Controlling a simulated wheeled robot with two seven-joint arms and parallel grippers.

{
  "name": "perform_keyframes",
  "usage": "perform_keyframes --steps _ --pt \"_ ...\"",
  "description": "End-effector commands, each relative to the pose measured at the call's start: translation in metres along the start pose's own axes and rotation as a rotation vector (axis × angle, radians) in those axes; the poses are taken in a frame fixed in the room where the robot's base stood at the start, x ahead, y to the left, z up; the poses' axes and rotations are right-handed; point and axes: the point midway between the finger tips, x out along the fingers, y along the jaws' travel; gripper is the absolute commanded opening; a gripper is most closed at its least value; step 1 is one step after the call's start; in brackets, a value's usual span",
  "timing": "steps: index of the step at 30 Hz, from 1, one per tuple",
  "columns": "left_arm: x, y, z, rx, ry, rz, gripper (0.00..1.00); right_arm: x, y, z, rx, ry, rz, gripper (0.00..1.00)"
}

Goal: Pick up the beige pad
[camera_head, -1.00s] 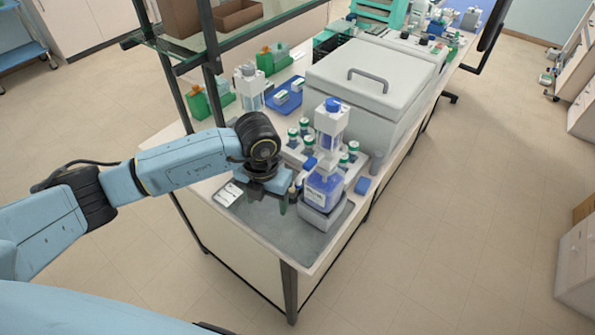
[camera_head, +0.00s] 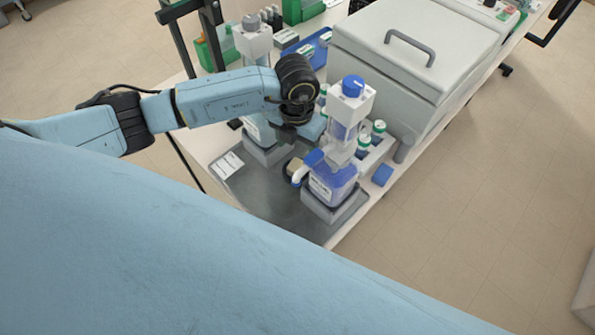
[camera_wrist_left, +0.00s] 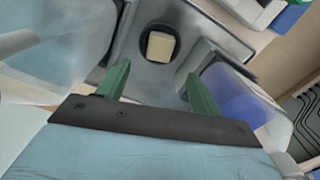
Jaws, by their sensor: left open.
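The beige pad (camera_wrist_left: 160,46) is a small pale block in a dark round holder (camera_wrist_left: 145,33) on a grey tray. In the head view a small tan and dark thing (camera_head: 294,168) beside the blue bottle looks like the pad and its holder. My left gripper (camera_wrist_left: 158,70) is open and empty. Its two green fingers point toward the pad, one on either side of it in the wrist view, and I see no contact. In the head view the fingers are hidden behind the arm and bottle. My right gripper is not in view.
A blue-liquid bottle (camera_head: 335,182) with a pump top stands right of the pad. Another pump bottle (camera_head: 252,42) stands behind my left wrist. A card (camera_head: 227,165) lies on the grey tray (camera_head: 262,190), whose front is clear. A large lidded box (camera_head: 400,95) stands behind.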

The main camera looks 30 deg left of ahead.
Motion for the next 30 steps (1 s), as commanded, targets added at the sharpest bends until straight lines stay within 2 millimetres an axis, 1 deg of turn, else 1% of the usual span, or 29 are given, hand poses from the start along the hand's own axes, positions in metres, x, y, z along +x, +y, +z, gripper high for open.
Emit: perform_keyframes --steps 1,3,6,9,13,18,21,24,30 --pt "0.014 0.0 0.0 0.0 0.001 -0.001 0.65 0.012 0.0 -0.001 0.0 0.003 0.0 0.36" --pt "0.023 0.0 0.0 0.0 0.001 -0.001 0.65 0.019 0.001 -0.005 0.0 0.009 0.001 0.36" --pt "0.03 0.0 0.0 0.0 0.001 0.0 0.65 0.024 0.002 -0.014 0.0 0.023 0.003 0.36" --pt "0.033 0.0 0.0 0.0 0.0 0.001 0.65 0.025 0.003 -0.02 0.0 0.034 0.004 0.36" --pt "0.042 0.0 -0.002 0.0 0.001 0.001 0.65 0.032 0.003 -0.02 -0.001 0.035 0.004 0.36" --pt "0.067 0.0 -0.005 -0.001 0.002 0.0 0.65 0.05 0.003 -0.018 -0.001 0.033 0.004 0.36" --pt "0.078 0.0 -0.004 -0.001 0.001 0.0 0.65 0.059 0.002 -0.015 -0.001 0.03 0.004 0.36" --pt "0.083 0.001 -0.004 -0.001 0.0 0.0 0.65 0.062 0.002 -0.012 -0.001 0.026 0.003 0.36" --pt "0.081 0.001 -0.004 0.0 0.0 0.0 0.65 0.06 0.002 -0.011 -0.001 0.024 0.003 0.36"
